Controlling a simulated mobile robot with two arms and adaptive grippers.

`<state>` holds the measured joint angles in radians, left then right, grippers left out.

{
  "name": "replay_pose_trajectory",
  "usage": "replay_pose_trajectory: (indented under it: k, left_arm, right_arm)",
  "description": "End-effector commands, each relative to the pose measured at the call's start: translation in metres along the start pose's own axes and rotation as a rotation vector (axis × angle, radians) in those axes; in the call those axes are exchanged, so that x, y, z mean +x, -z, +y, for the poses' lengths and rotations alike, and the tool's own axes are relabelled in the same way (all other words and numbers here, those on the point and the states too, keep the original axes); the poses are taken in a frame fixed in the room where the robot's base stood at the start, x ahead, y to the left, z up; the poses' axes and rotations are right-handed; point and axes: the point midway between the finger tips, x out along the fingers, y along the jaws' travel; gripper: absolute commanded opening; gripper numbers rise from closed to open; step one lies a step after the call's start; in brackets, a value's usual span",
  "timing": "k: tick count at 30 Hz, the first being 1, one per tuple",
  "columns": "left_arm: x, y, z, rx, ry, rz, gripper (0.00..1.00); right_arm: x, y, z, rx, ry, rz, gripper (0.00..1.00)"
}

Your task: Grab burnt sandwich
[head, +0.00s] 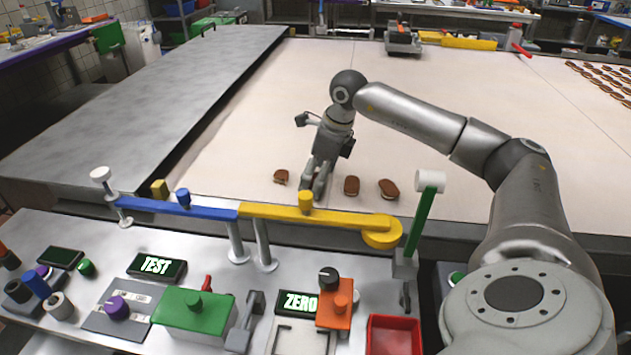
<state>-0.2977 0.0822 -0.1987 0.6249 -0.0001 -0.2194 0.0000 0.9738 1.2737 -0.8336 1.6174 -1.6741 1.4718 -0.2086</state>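Three brown cream sandwiches lie in a row on the pale belt near its front edge: a left one (281,177), a middle one (351,186) and a right one (388,189). All look dark brown, and I cannot tell which is burnt. My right gripper (315,190) points down between the left and middle sandwiches. Its fingers are small and seen from behind, so their opening is unclear. No sandwich shows in them. My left gripper is not in view.
A blue bar (215,211) and a yellow bar (340,218) run along the belt's front edge. A control panel with a green box (190,318), an orange block (337,312) and a red bin (394,335) stands in front. More sandwiches (600,80) lie far right. The belt's middle is clear.

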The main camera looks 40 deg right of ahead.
Motion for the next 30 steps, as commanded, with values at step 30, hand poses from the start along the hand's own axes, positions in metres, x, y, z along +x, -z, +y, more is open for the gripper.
replay_pose_trajectory:
  k: [30]
  left_arm:
    - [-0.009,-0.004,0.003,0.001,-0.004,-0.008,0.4]
  right_arm:
    - [-0.01,-0.003,0.0,0.0,0.001,0.0,0.45]
